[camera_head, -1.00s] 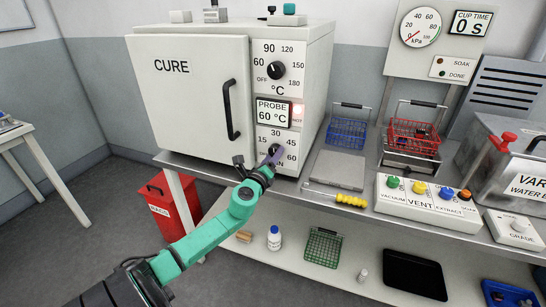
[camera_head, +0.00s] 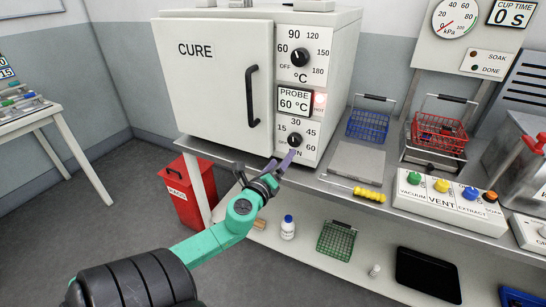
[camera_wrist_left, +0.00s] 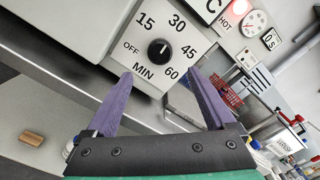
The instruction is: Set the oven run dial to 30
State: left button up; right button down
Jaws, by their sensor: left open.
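The oven run dial (camera_head: 294,140) is a black knob on the white panel below the probe display, ringed by OFF, 15, 30, 45 and 60. It shows fully in the left wrist view (camera_wrist_left: 159,52), where its white mark points up and right, roughly toward 30. My left gripper (camera_head: 264,166) is open and empty, just below and in front of the dial, apart from it. In the left wrist view its purple fingers (camera_wrist_left: 160,76) spread wide below the dial. The white oven (camera_head: 215,90) has its door shut. My right gripper is out of view.
The temperature dial (camera_head: 299,57) sits above the probe display (camera_head: 294,101). A grey plate (camera_head: 357,163) and a yellow-handled tool (camera_head: 368,194) lie right of the oven. A blue basket (camera_head: 368,125) stands behind. A red bin (camera_head: 188,190) is on the floor at left.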

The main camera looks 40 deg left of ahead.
pick_arm(q)
jog(key=v, duration=0.5)
jog(key=shift+s+b, duration=0.1)
jog(key=shift+b, duration=0.25)
jog(key=s+a+f+n+g, duration=0.1)
jog(key=s+f+n+g, duration=0.25)
jog(key=f, duration=0.75)
jog(key=s+a+f+n+g+h+p, duration=0.1)
jog(key=s+a+f+n+g, duration=0.2)
jog(key=f, duration=0.9)
jog(key=s+f+n+g, duration=0.3)
jog(key=f+n, duration=0.2)
jog(key=f, duration=0.6)
jog(key=s+d+f+n+g+h, duration=0.2)
jog(key=s+d+f+n+g, duration=0.1)
jog(key=s+d+f, duration=0.5)
jog(key=s+d+f+n+g+h, duration=0.2)
jog(key=s+d+f+n, duration=0.4)
jog(key=s+d+f, duration=0.3)
jog(key=s+f+g, duration=0.1)
jog(key=s+f, duration=0.2)
jog(key=s, duration=0.2)
jog(key=shift+s+f+h+p, duration=0.3)
jog(key=shift+f+h+p, duration=0.1)
jog(key=shift+d+n+g, duration=0.1)
jog(key=shift+n+g, duration=0.15)
